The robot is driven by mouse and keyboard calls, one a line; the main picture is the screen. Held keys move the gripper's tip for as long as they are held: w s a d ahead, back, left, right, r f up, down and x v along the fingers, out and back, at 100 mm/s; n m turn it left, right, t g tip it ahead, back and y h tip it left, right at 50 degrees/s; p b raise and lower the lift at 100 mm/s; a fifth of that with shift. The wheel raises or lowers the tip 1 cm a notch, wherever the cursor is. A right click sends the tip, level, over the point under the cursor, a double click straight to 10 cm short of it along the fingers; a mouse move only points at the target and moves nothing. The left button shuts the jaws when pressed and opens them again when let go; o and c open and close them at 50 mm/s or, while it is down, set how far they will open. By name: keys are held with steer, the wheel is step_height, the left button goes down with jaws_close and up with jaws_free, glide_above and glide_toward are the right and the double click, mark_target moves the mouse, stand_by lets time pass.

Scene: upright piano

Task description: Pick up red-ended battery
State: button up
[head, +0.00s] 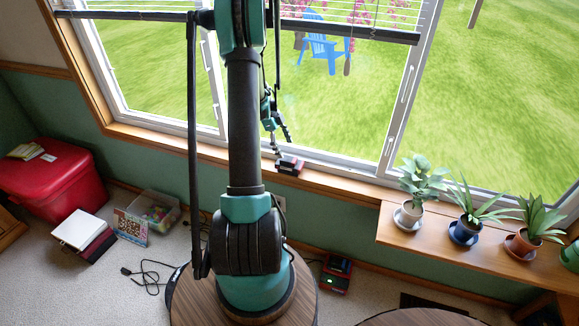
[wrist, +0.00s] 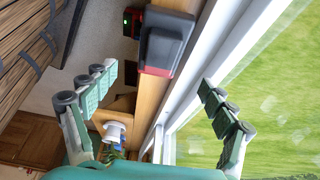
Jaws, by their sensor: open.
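A dark battery with red on its end and sides (head: 289,166) lies on the wooden windowsill below the window in the head view. It also shows in the wrist view (wrist: 167,42) at the top middle, dark grey on top with red edges. My gripper (head: 279,147) is just above and to the left of it in the head view. In the wrist view my gripper (wrist: 157,80) has its fingers spread wide and nothing between them. The battery lies beyond the fingertips there, apart from them.
The window frame runs close along the sill (head: 335,186). A red and black device (head: 335,274) sits on the floor below. Potted plants (head: 467,226) stand on a shelf at right. A red bin (head: 50,180) and clear box (head: 155,211) are at left.

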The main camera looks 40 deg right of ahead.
mark_target(289, 158)
steer(key=shift+w+x, duration=0.2)
steer(key=shift+x, duration=3.55)
steer(key=shift+a+f, duration=0.1)
steer(key=shift+a, duration=0.05)
steer(key=c, duration=1.6)
steer(key=shift+c, duration=0.2)
